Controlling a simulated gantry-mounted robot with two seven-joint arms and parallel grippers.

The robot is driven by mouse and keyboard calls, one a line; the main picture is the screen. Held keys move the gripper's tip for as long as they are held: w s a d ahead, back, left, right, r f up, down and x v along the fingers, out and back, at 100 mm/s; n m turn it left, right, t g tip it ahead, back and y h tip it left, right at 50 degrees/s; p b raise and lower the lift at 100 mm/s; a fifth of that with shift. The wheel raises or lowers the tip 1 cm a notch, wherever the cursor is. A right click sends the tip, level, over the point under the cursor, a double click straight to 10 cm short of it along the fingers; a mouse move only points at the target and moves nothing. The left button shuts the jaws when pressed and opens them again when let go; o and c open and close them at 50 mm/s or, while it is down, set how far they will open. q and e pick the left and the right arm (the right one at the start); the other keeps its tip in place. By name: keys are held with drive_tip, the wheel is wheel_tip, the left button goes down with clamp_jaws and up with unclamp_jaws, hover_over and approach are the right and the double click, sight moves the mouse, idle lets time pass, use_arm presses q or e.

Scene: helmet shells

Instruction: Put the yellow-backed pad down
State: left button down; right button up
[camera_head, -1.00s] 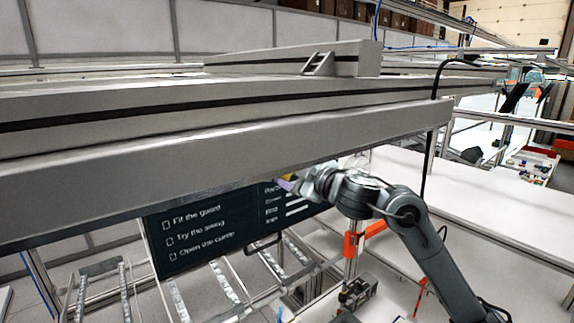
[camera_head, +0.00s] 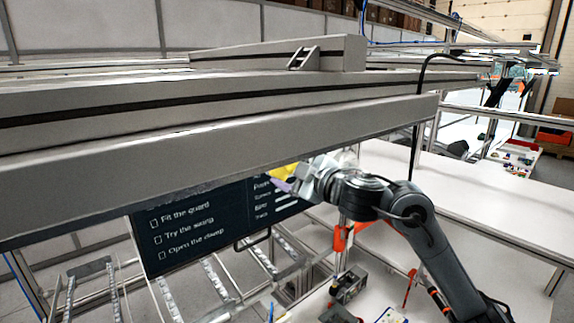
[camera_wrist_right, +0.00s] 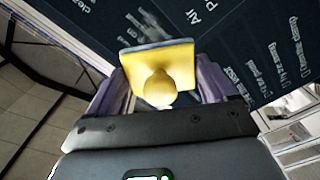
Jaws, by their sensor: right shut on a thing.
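The yellow-backed pad (camera_wrist_right: 165,65) is in the right wrist view, a squarish yellow piece with a rounded knob facing the camera and a thin grey-blue edge. My right gripper (camera_wrist_right: 158,88) has its purple fingers on either side of the knob and is shut on it. In the head view the gripper (camera_head: 290,187) is raised in front of a dark screen, and a yellow bit of the pad (camera_head: 283,172) shows beside it. The pad's other face is hidden. My left gripper is in neither view.
The dark screen with checklist text (camera_head: 165,240) hangs behind the gripper. Roller rails (camera_head: 215,280) lie below it. A white table (camera_head: 470,205) stretches to the right, mostly clear. A small dark device (camera_head: 348,284) stands below my right arm.

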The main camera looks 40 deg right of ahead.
idle(0.6)
drive_tip(key=a+f+n+y, duration=0.1)
drive_tip(key=a+f, duration=0.2)
drive_tip(key=f, duration=0.7)
drive_tip(key=w+a+f+y, duration=0.1)
drive_tip(key=a+f, duration=0.3)
drive_tip(key=f, duration=0.5)
drive_tip(key=a+f+n+y, duration=0.1)
drive_tip(key=a+f, duration=0.2)
drive_tip(key=f, duration=0.7)
drive_tip(key=s+a+f+y, duration=0.1)
drive_tip(key=s+a+f, duration=0.5)
drive_tip(key=a+f, duration=0.25)
drive_tip(key=s+a+f, duration=0.6)
drive_tip(key=a+f, duration=0.2)
drive_tip(key=f, duration=0.2)
drive_tip(key=d+r+m+h, duration=0.1)
drive_tip(key=d+r+h, duration=0.2)
drive_tip(key=d+r, duration=0.1)
drive_tip(key=shift+w+d+r+m+g, duration=0.2)
drive_tip(key=shift+d+r+m+g, duration=0.15)
drive_tip(key=shift+d, duration=0.4)
